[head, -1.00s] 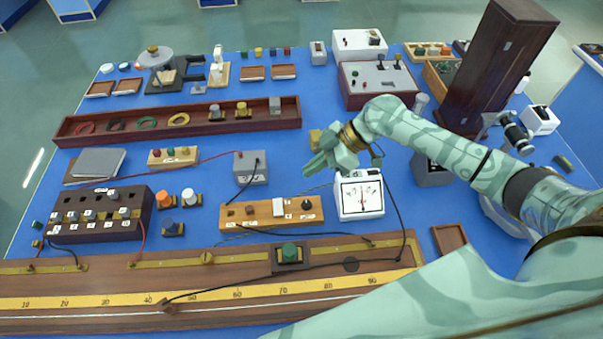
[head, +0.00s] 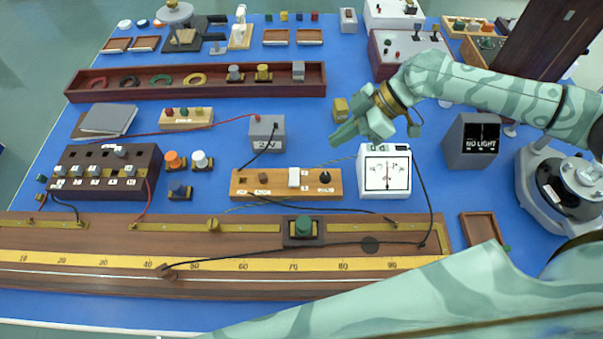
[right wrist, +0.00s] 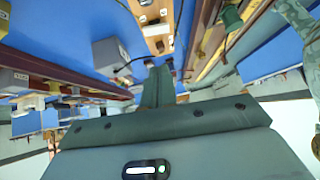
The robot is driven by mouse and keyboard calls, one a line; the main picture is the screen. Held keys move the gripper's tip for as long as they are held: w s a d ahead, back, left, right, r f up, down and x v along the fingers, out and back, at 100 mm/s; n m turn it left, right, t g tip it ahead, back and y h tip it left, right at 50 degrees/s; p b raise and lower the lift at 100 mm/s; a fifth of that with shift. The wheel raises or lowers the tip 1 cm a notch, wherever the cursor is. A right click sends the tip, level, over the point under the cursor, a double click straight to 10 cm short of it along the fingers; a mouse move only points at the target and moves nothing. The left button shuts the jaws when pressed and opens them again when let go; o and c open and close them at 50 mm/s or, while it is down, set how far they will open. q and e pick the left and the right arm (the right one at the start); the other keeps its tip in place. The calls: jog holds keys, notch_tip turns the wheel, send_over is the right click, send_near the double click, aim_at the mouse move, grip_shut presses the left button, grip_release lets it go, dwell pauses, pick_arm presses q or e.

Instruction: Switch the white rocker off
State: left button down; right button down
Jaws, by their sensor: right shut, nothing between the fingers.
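The white rocker (head: 294,177) sits on a long wooden switch board (head: 215,183) near the middle of the bench, beside a round black knob (head: 325,177). My right gripper (head: 338,138) is shut and empty. It hangs above the bench, up and to the right of the rocker in the head view, and apart from it. In the right wrist view its closed fingers (right wrist: 158,85) point toward the wooden board (right wrist: 155,28). I cannot tell the rocker's tilt. My left gripper is not in view.
A white dial meter (head: 385,180) stands right of the board, and a grey box (head: 266,132) stands behind it. A black wire runs across the front of the board. A long wooden rail with a scale (head: 230,264) lies in front.

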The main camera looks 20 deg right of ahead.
jog(key=shift+s+a+r+m+y, duration=0.2)
jog(key=shift+a+r+m+y, duration=0.15)
jog(key=shift+a, duration=0.25)
jog(key=b, duration=0.1)
send_over(289, 181)
jog(key=d, duration=0.3)
notch_tip(289, 181, down, 7)
jog(key=shift+f, duration=0.1)
jog(key=f+b, duration=0.1)
jog(key=f, duration=0.2)
jog(key=shift+s+f, duration=0.15)
jog(key=shift+s, duration=0.05)
jog(key=shift+a+f, duration=0.1)
jog(key=shift+f, duration=0.2)
